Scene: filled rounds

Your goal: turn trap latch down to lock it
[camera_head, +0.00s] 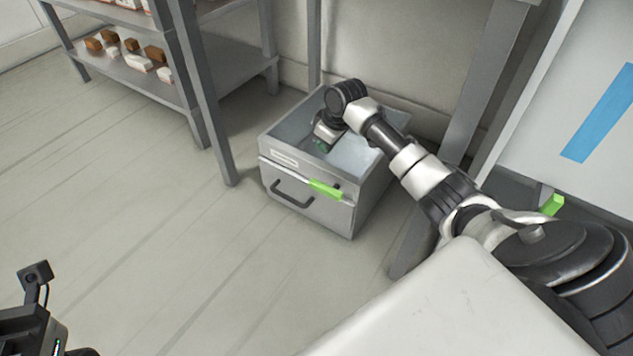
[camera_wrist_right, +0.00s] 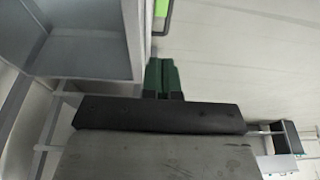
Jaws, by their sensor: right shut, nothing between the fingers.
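The trap is a grey metal box (camera_head: 352,217) on the floor, with an open-topped basin, a dark handle and a small label on its front. Its bright green latch (camera_head: 325,189) lies along the upper front edge, nearly level and sloping slightly down to the right. My right gripper (camera_head: 321,146) is over the basin, behind the latch and apart from it. Its green fingers (camera_wrist_right: 162,77) are shut and empty in the right wrist view, where a bright green piece, likely the latch (camera_wrist_right: 160,12), shows beyond them. Part of my left gripper shows at lower left; its fingers are not clear.
Grey table legs (camera_head: 205,95) stand left of the box and on its right. A shelf (camera_head: 150,85) with brown and white items is at the upper left. A white panel with a blue stripe (camera_head: 598,113) is at right. The floor before the box is clear.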

